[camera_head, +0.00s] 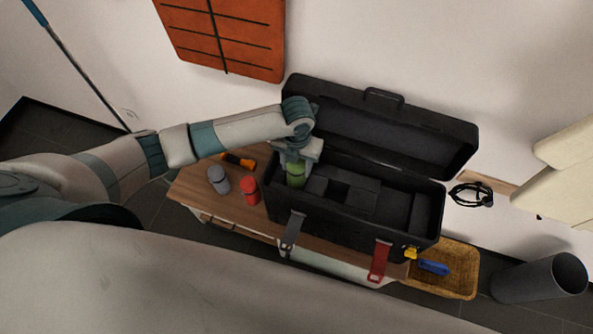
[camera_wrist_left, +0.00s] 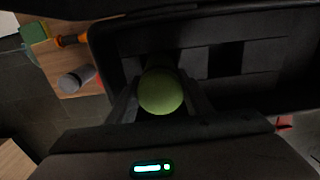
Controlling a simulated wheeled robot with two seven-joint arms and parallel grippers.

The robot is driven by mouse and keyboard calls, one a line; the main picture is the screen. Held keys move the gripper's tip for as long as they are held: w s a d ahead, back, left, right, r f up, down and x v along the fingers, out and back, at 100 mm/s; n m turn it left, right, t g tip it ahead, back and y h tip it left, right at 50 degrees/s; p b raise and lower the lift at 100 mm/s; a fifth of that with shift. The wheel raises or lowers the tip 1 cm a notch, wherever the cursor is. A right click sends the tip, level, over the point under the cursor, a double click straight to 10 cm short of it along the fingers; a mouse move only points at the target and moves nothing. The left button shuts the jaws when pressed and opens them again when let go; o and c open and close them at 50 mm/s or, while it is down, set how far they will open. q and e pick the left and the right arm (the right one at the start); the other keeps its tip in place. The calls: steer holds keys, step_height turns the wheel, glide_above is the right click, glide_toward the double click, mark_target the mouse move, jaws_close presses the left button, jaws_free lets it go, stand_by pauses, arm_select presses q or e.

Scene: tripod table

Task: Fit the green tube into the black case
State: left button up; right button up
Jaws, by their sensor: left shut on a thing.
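The green tube (camera_head: 296,178) is in my left gripper (camera_head: 295,164), at the left end of the open black case (camera_head: 341,231). In the left wrist view the green tube (camera_wrist_left: 160,92) shows end-on between the two fingers of my left gripper (camera_wrist_left: 160,100), with the case interior behind it. The tube's lower end is hidden, so I cannot tell whether it touches the case floor. The case has a raised lid (camera_head: 375,125) and dark inner compartments (camera_head: 345,193). My right gripper is not in view.
A red tube (camera_head: 250,191), a grey tube (camera_head: 218,180) and an orange-black tool (camera_head: 238,161) lie left of the case on the wooden table (camera_head: 196,182). A wicker basket (camera_head: 459,279) with a blue item (camera_head: 433,267) is at right. A black cable coil (camera_head: 471,195) lies behind.

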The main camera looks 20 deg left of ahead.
arm_select(q)
steer(key=shift+f+p, duration=0.45)
steer(key=shift+f, duration=1.6)
steer(key=shift+f, duration=0.15)
steer(key=o, duration=1.3)
